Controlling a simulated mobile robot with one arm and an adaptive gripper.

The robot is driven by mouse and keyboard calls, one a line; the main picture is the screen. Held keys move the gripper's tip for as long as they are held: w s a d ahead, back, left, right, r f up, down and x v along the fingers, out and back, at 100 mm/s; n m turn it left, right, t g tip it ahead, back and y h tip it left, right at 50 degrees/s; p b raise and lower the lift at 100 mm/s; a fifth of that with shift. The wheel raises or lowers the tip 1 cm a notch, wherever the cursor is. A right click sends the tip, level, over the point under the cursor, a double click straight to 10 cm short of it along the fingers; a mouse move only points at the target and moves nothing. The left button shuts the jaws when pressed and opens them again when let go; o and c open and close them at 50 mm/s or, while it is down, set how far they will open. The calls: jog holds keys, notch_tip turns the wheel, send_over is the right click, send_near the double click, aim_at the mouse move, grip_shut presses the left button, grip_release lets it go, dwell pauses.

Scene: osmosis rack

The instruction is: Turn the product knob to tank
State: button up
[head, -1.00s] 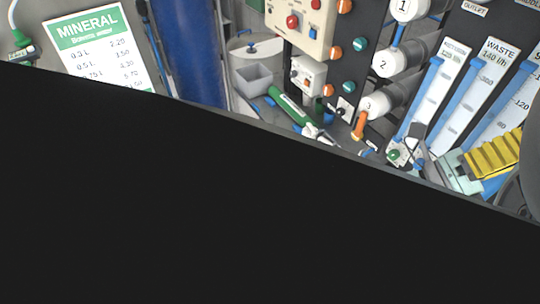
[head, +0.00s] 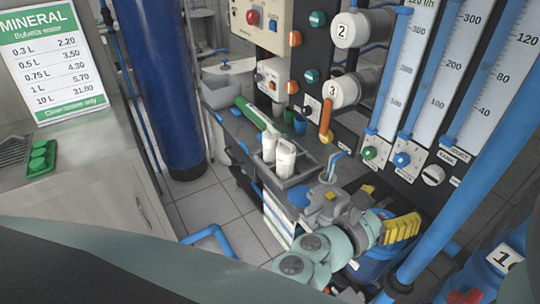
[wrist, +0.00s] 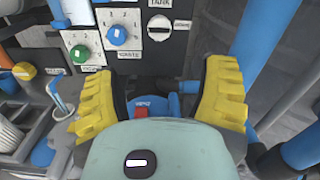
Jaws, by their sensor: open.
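My gripper (head: 384,207) is open and empty, its yellow fingers spread wide. In the wrist view, my gripper (wrist: 160,72) faces the lower panel. A round white knob with a dark horizontal bar (wrist: 158,35) sits ahead, between and beyond the fingers, with a TANK label (wrist: 160,4) above it. It also shows in the head view (head: 433,175), right of the blue knob. No finger touches it. I cannot read a product label on it. A blue knob (wrist: 117,35) marked WASTE and a green knob (wrist: 80,54) sit to its left.
Tall flow gauges (head: 410,70) rise above the knobs. A thick blue pipe (head: 480,150) slants close on the right of my gripper. A grey tray with white filters (head: 285,158) stands to the left. An orange handle (head: 326,120) sticks out from the panel.

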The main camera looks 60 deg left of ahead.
aim_at(431, 176)
jog(key=w+p, duration=0.2)
jog(key=w, duration=0.5)
jog(key=w+p, duration=0.1)
jog(key=w, duration=0.6)
jog(key=shift+d+r+p, duration=0.15)
jog(key=shift+p, duration=0.25)
jog(key=shift+w, duration=0.65)
jog(key=shift+f, duration=0.2)
jog(key=c, duration=1.2)
